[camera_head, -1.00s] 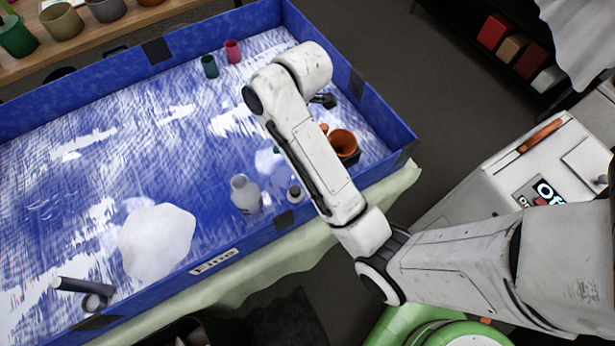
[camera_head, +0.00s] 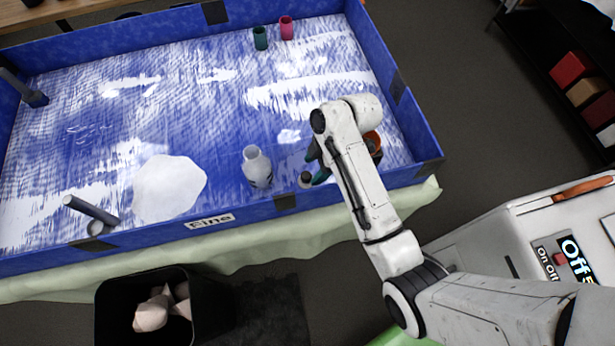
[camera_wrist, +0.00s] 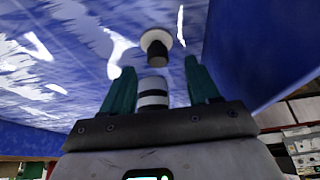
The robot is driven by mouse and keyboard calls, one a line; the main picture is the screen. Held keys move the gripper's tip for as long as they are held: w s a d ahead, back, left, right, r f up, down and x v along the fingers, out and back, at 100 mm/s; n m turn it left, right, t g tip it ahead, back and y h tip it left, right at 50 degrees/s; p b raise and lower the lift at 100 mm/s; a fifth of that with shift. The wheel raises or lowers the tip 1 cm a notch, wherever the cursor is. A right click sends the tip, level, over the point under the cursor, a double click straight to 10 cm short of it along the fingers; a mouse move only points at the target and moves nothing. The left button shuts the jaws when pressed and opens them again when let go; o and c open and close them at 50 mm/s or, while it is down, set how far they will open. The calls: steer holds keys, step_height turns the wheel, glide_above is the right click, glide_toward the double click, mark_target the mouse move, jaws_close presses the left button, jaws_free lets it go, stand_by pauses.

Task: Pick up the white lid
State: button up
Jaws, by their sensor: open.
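The white lid (camera_head: 305,180), a small pale disc with a dark knob, lies inside the blue tray near its front wall, to the right of a white jar (camera_head: 257,168). The lid also shows in the wrist view (camera_wrist: 159,36), past my fingertips, with its dark knob towards me. My gripper (camera_head: 317,164) has teal fingers and is beside the lid, partly hidden by my arm. In the wrist view my gripper (camera_wrist: 160,68) is open, with its fingers apart and the lid not between them. A white, black-banded shape (camera_wrist: 153,92) shows between the fingers; I cannot tell what it is.
The blue tray (camera_head: 285,203) has raised walls. An orange pot (camera_head: 373,142) stands right of my arm. Green (camera_head: 260,38) and pink (camera_head: 286,28) cups stand at the back. A white slab (camera_head: 168,188) and a grey tube (camera_head: 90,210) are at left.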

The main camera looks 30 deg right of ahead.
mark_target(307, 175)
steer(key=shift+p+x, duration=0.45)
steer(key=shift+x, duration=2.3)
steer(key=shift+w+r, duration=0.1)
steer(key=shift+w, duration=0.05)
steer(key=shift+c, duration=0.4)
steer(key=c, duration=0.6)
steer(key=shift+c, duration=0.3)
